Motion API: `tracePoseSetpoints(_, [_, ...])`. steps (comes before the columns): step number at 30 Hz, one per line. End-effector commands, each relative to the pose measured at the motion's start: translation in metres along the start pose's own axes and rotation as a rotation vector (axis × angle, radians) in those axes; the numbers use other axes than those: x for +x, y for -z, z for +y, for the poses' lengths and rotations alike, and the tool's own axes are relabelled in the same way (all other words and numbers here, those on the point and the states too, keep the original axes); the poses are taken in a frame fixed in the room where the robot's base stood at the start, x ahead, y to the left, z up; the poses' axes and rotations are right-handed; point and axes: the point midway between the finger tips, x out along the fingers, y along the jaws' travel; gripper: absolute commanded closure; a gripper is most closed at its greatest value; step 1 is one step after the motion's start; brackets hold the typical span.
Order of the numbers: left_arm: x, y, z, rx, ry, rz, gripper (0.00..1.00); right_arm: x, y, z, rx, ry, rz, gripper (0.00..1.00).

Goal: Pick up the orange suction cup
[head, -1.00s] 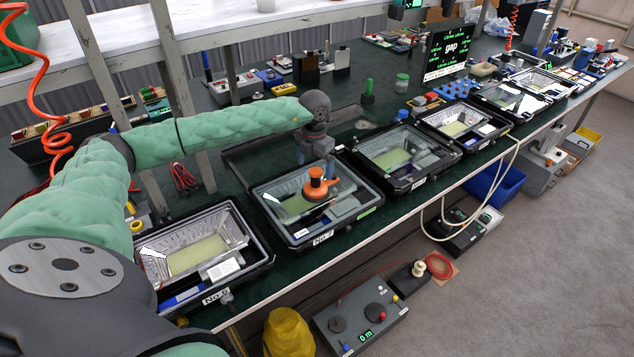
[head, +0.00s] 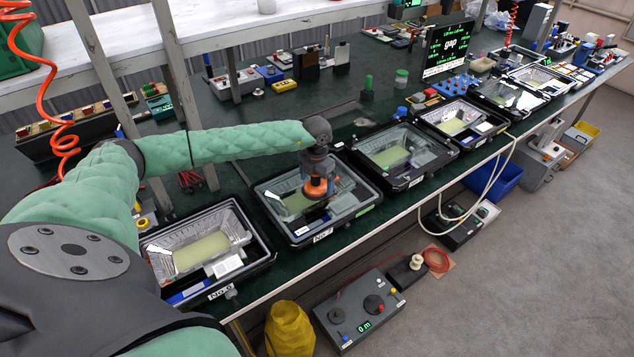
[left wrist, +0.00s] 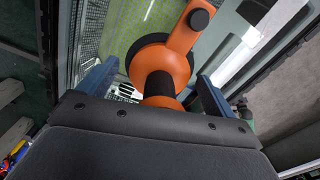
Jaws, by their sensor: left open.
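The orange suction cup (head: 318,187) stands on the glass of the housing marked No.7 (head: 318,238), in the head view. In the left wrist view the orange suction cup (left wrist: 172,52) shows large, with a black knob on its arm. My left gripper (head: 318,172) is right above it, pointing down. In the left wrist view the two blue fingers of my left gripper (left wrist: 152,85) are apart, one on each side of the cup's orange handle, with gaps visible. The gripper partly hides the cup in the head view. My right gripper is not in view.
The No.6 housing (head: 262,262) stands to the left and another housing (head: 433,178) to the right, close beside No.7. A grey control box (head: 360,322) and a yellow bag (head: 289,325) are below the bench front. The green bench top behind has some free room.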

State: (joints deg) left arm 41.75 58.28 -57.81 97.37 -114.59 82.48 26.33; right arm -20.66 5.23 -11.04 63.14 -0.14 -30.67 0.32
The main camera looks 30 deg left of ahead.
Motion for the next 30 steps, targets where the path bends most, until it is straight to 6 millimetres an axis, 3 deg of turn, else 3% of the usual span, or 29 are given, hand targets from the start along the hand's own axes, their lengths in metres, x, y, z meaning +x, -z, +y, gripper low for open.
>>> tracePoseSetpoints(8, [0.0021,0.0003,-0.0001,0.000,0.000,0.000,0.09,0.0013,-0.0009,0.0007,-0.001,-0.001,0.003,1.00])
tracePoseSetpoints(21, [0.0006,-0.0003,0.0000,0.000,0.000,-0.001,0.92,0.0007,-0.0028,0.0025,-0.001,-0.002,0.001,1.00])
tracePoseSetpoints(30, [-0.0011,-0.0006,0.0001,0.000,0.000,-0.002,0.92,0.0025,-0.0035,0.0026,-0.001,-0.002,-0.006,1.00])
